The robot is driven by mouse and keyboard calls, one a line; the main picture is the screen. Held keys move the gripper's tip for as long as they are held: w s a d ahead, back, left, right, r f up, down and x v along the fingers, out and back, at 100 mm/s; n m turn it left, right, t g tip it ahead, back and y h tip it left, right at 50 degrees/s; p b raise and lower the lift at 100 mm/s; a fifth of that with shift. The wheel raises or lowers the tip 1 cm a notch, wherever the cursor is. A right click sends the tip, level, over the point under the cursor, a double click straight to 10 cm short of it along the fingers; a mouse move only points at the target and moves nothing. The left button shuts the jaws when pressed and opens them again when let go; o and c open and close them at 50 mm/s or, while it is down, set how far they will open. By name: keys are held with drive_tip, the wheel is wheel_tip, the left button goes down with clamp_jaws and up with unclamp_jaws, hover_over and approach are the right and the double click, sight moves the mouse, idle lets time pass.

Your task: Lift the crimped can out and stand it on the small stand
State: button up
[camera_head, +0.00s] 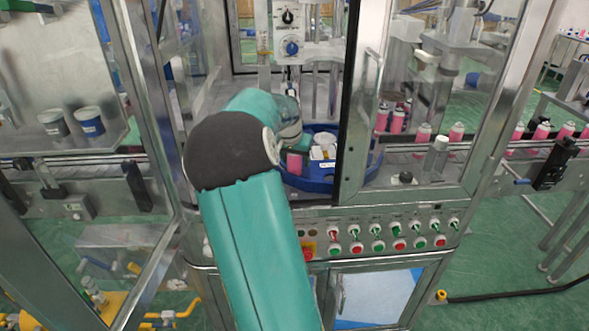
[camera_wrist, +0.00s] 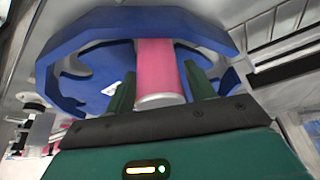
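A pink can with a silver rim (camera_wrist: 160,68) stands at the blue star wheel (camera_wrist: 85,58) in the wrist view. My gripper (camera_wrist: 160,82) has one green finger on each side of the can, close to its wall. I cannot tell whether the fingers press on it. In the head view, pink shows on the can (camera_head: 294,164) at the left part of the blue wheel (camera_head: 318,185), beside my arm's end. My fingers are hidden there by my arm. I cannot make out the small stand with certainty.
Framed clear panels stand on both sides of the opening. The crimping head with dials (camera_head: 290,30) is above the wheel. Several pink cans (camera_head: 423,135) stand at the right, near a grey cylinder (camera_head: 436,154). A button panel (camera_head: 390,236) lies below the opening.

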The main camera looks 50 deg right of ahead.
drive_tip(key=c, duration=0.7)
wheel_tip(320, 180, up, 10)
drive_tip(key=shift+r, duration=0.1)
